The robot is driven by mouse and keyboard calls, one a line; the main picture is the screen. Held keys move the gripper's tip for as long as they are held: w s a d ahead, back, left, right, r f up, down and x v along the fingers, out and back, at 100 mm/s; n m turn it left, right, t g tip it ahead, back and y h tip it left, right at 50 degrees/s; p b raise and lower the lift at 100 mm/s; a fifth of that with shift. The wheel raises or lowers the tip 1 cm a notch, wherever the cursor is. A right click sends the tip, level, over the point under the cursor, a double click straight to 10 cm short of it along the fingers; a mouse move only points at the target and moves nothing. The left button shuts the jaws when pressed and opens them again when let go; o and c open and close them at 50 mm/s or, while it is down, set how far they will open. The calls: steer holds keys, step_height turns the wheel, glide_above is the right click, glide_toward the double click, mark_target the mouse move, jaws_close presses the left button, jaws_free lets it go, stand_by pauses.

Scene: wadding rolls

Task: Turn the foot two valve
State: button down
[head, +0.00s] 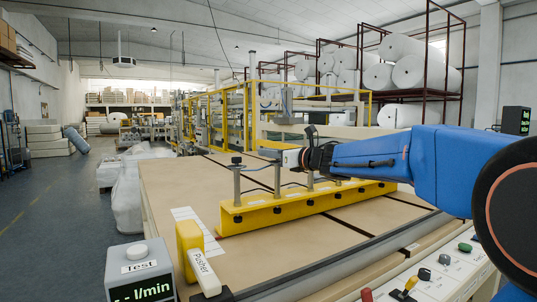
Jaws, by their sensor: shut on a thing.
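A yellow bar (300,203) lies on the tan table and carries a row of upright grey posts. The leftmost post (237,184) has a dark cap and stands clear of my arm. The second post (277,181) rises just right of it, with its top at my gripper. My gripper (284,158) reaches in from the right and is shut at the top of this second post, on what appears to be the foot two valve. The valve itself is mostly hidden by the jaws, so its angle cannot be told. Further posts stand partly behind my arm.
A yellow pusher block (189,238) with a white labelled handle stands at the table's near left. A Test box (140,271) with a white button and l/min display is in front. A control panel (437,276) with coloured knobs lies at lower right. The table's left part is clear.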

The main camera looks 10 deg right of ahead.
steer(key=m+t+h, duration=0.1)
steer(key=h, duration=0.1)
steer(key=d+m+t+h, duration=0.1)
steer(key=m+h, duration=0.1)
steer(key=shift+w+h, duration=0.2)
steer(key=shift+h, duration=0.1)
steer(key=c, duration=1.8)
jaws_free()
steer(key=v, duration=1.7)
steer(key=shift+s+f, duration=0.15)
steer(key=shift+d, duration=0.1)
